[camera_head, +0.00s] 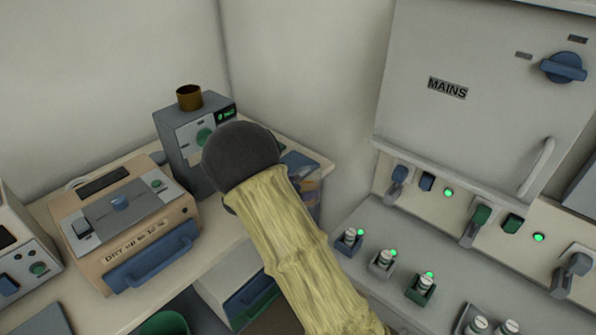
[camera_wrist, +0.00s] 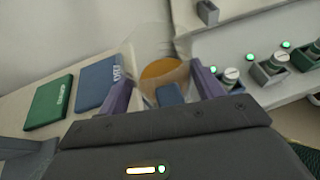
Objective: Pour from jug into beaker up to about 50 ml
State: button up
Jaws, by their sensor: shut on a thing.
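In the wrist view, my gripper (camera_wrist: 165,90) has its two purple-blue fingers either side of a clear vessel, which looks like the jug (camera_wrist: 150,92). An orange-brown round surface, apparently liquid, shows in it, and a blue block, perhaps its handle, sits between the fingers. My gripper is shut on it. In the head view my dark wrist and yellow-sleeved arm hide the gripper and most of what it holds. I cannot make out a separate beaker in either view, nor any level marks.
A tan dryer box (camera_head: 125,225) and a grey device (camera_head: 190,135) with a brown cup on top stand on the left bench. Green (camera_wrist: 50,101) and blue (camera_wrist: 99,83) books lie left of my gripper. A MAINS panel (camera_head: 470,90) and lit switches are at right.

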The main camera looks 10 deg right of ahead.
jog(key=s+f+n+t+y, duration=0.1)
jog(key=s+f+n+t, duration=0.1)
jog(key=s+f, duration=0.9)
jog(key=shift+s+f, duration=0.2)
jog(key=shift+s, duration=0.45)
